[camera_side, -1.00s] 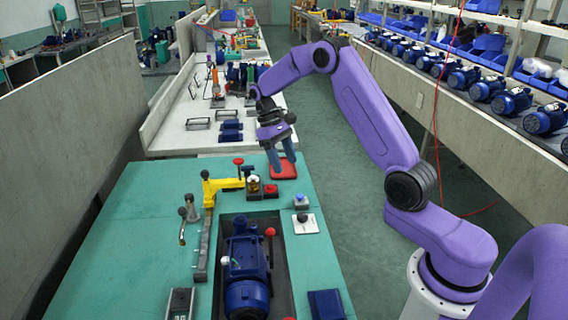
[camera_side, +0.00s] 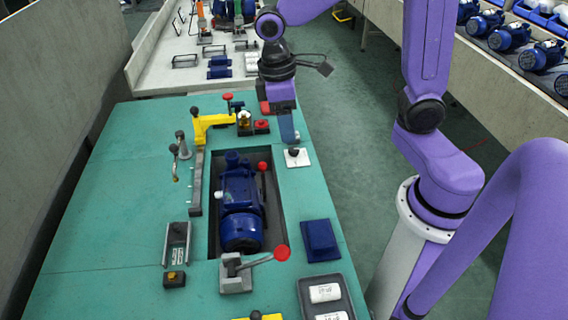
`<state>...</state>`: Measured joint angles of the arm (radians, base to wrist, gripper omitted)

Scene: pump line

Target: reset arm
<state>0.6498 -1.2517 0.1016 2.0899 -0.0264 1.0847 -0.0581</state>
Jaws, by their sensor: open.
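My gripper (camera_side: 288,132) hangs from the purple arm with its fingers pointing down over the right side of the green table (camera_side: 120,215). It is open, and nothing shows between the fingers. The fingertips are just above or behind a white square plate (camera_side: 298,160) and overlap it in the picture; I cannot tell the gap. A red pad (camera_side: 264,107) shows partly behind the gripper. The blue pump (camera_side: 240,205) lies in a dark recess in the table.
A yellow clamp arm (camera_side: 210,123) and a red-knobbed lever (camera_side: 262,262) stand on the table. A dark blue block (camera_side: 320,241) and a grey tray (camera_side: 342,280) with white pieces lie at the right. The table's left side is clear.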

